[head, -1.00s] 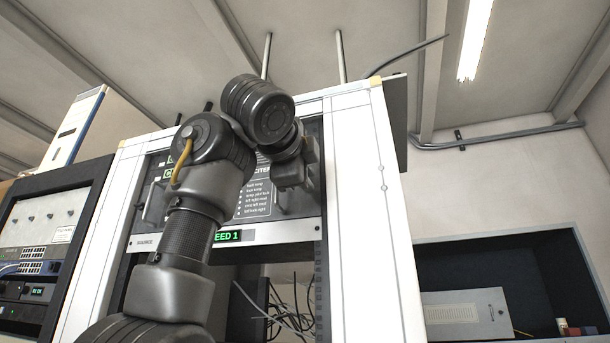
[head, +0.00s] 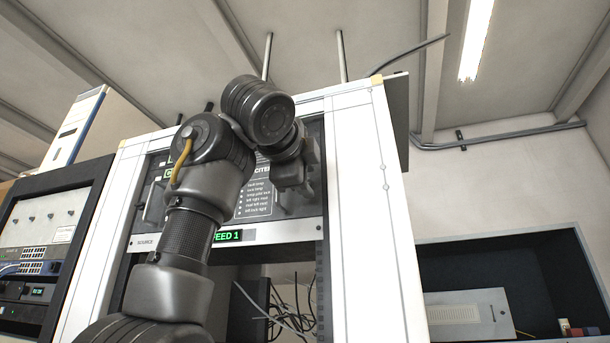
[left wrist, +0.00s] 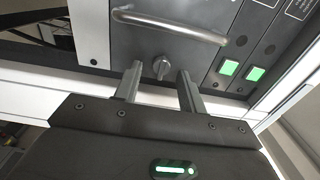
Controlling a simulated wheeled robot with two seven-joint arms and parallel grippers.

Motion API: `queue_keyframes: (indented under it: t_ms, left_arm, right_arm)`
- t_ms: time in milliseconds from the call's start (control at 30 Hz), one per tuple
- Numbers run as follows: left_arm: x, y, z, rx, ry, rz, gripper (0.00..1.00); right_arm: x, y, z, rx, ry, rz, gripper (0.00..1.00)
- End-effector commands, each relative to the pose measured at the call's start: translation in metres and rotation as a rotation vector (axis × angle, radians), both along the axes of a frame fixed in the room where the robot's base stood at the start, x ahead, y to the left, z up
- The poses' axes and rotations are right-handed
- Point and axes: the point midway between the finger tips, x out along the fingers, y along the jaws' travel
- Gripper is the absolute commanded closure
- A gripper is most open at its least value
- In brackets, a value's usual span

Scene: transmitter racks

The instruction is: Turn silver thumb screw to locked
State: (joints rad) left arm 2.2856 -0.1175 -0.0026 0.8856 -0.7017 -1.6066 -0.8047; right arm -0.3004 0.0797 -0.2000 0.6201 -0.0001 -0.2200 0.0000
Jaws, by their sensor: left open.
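The silver thumb screw (left wrist: 161,67) is on the dark rack panel (left wrist: 190,62) in the left wrist view, below a curved metal handle. My left gripper (left wrist: 158,80) is open, with one finger on each side of the screw. I cannot tell whether either finger touches it. In the head view my left gripper (head: 296,180) is in front of the upper right of the rack's panel, partly hidden by my wrist. The screw cannot be made out in the head view. My right gripper is not in view.
The silver handle (left wrist: 170,24) arches close above the screw. Two lit green buttons (left wrist: 228,68) are to the right. The white rack frame (head: 372,200) borders the panel. Below the panel, the rack (head: 290,290) is open, with loose cables. A dark rack (head: 50,240) stands at left.

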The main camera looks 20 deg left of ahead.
Motion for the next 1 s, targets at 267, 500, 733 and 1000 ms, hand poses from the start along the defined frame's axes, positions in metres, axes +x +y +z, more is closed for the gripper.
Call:
queue_keyframes:
  t_ms: [267,500,733,1000]
  left_arm:
    - [-0.029,0.001,-0.005,0.0,-0.004,-0.002,0.59]
    - [-0.076,0.005,-0.005,-0.001,-0.002,-0.001,0.59]
    - [-0.102,0.008,-0.002,0.0,0.0,0.0,0.59]
    - [-0.106,0.009,-0.001,-0.001,0.001,0.0,0.59]
  right_arm:
    - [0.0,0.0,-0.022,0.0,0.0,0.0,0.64]
    - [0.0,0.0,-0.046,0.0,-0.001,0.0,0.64]
    - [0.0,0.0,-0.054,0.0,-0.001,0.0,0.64]
    - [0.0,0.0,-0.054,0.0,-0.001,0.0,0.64]
